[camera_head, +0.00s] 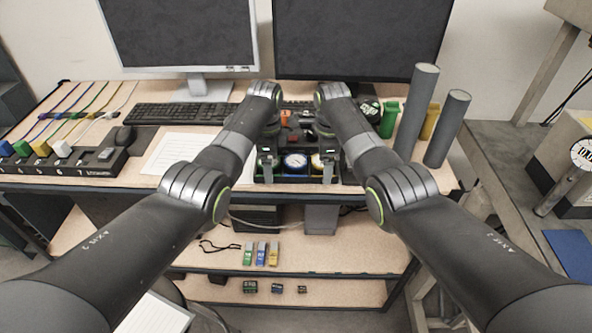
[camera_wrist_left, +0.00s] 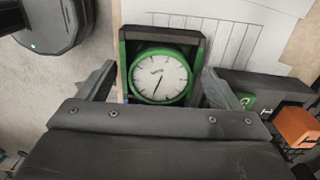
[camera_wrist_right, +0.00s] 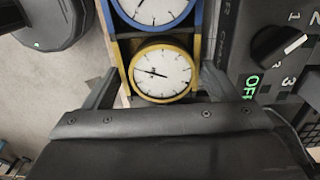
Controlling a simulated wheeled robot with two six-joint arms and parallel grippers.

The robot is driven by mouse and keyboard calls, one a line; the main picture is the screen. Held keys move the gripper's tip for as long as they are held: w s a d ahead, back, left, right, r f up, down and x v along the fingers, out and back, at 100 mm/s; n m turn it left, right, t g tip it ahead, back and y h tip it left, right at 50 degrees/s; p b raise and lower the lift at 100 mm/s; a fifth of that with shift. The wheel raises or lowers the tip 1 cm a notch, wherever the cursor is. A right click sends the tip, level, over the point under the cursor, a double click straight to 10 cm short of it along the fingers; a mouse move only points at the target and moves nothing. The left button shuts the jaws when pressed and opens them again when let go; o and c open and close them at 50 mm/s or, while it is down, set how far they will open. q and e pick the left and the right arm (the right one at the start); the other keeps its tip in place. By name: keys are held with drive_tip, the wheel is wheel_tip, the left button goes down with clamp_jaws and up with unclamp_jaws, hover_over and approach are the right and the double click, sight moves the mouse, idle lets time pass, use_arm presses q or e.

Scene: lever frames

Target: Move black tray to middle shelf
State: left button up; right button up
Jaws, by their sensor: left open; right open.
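The black tray (camera_head: 297,181) sits at the front edge of the desk top, between my two forearms. It holds a row of round gauges: a green one (camera_wrist_left: 160,77), a blue one (camera_head: 296,163) and a yellow one (camera_wrist_right: 162,73). My left gripper (camera_head: 267,172) is open at the tray's left end, its fingers on either side of the green gauge. My right gripper (camera_head: 328,172) is open at the right end, its fingers on either side of the yellow gauge. Whether the fingers touch the tray is unclear. The middle shelf (camera_head: 350,252) is below the desk top.
Small green, blue and yellow items (camera_head: 261,254) lie on the middle shelf; its right part looks clear. The lower shelf (camera_head: 345,293) holds small dark blocks. A keyboard (camera_head: 180,114) and monitors stand behind the tray. Tall grey cylinders (camera_head: 417,110) stand at right.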

use_arm(q)
drive_tip(key=shift+f, duration=0.5)
use_arm(e)
drive_tip(key=shift+f, duration=0.5)
use_arm(q)
drive_tip(key=c, duration=0.9)
use_arm(e)
drive_tip(key=c, duration=0.7)
use_arm(q)
drive_tip(key=shift+o, duration=0.2)
drive_tip(key=shift+r, duration=0.1)
use_arm(e)
drive_tip(key=shift+r, duration=0.1)
drive_tip(key=shift+c, duration=0.2)
use_arm(q)
drive_tip(key=shift+r, duration=0.1)
use_arm(e)
drive_tip(key=shift+r, duration=0.15)
use_arm(q)
drive_tip(key=shift+r+p, duration=0.2)
drive_tip(key=shift+p, duration=0.15)
use_arm(e)
drive_tip(key=shift+r, duration=0.15)
use_arm(q)
wheel_tip(320, 180, up, 4)
drive_tip(key=p, duration=0.4)
drive_tip(key=shift+r, duration=0.2)
use_arm(e)
wheel_tip(320, 180, up, 4)
drive_tip(key=shift+r, duration=0.2)
